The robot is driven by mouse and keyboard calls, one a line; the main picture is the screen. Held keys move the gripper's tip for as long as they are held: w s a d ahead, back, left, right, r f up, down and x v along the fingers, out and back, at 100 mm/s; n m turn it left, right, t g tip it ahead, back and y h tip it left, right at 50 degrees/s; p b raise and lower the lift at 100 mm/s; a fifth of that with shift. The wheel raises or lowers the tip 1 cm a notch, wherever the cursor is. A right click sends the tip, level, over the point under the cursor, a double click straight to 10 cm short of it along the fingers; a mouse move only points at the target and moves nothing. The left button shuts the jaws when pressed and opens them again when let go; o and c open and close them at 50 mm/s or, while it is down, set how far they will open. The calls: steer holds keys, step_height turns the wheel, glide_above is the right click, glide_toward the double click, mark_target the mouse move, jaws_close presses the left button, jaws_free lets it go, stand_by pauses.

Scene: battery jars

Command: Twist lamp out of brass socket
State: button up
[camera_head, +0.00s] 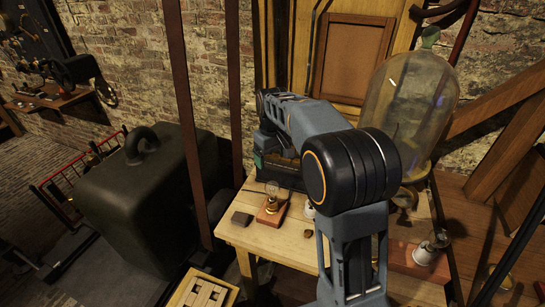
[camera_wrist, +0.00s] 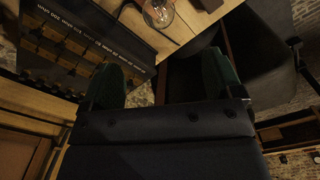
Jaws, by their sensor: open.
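A clear glass lamp (camera_head: 272,187) stands upright in a small brass socket (camera_head: 271,204) on a wooden block (camera_head: 272,214), near the left of the workbench. In the wrist view the lamp (camera_wrist: 158,14) shows at the top edge, partly cut off, beyond the fingertips. My gripper (camera_wrist: 162,72) is open, with a green-padded finger on each side and nothing between them. It is apart from the lamp. In the head view my arm hides most of the gripper.
A large glass bell jar (camera_head: 408,100) stands at the bench's back right. Another bulb (camera_head: 440,238) is at the right.

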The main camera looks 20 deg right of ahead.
mark_target(272, 184)
steer(key=f, duration=0.4)
steer(key=f+p, duration=0.1)
steer(key=f, duration=0.9)
steer(key=shift+w, duration=0.3)
steer(key=c, duration=1.1)
steer(key=n, duration=0.4)
steer(key=shift+d, duration=0.1)
steer(key=shift+n, duration=1.3)
steer(key=n, duration=0.2)
steer(key=shift+n, duration=0.4)
steer(key=n, duration=0.3)
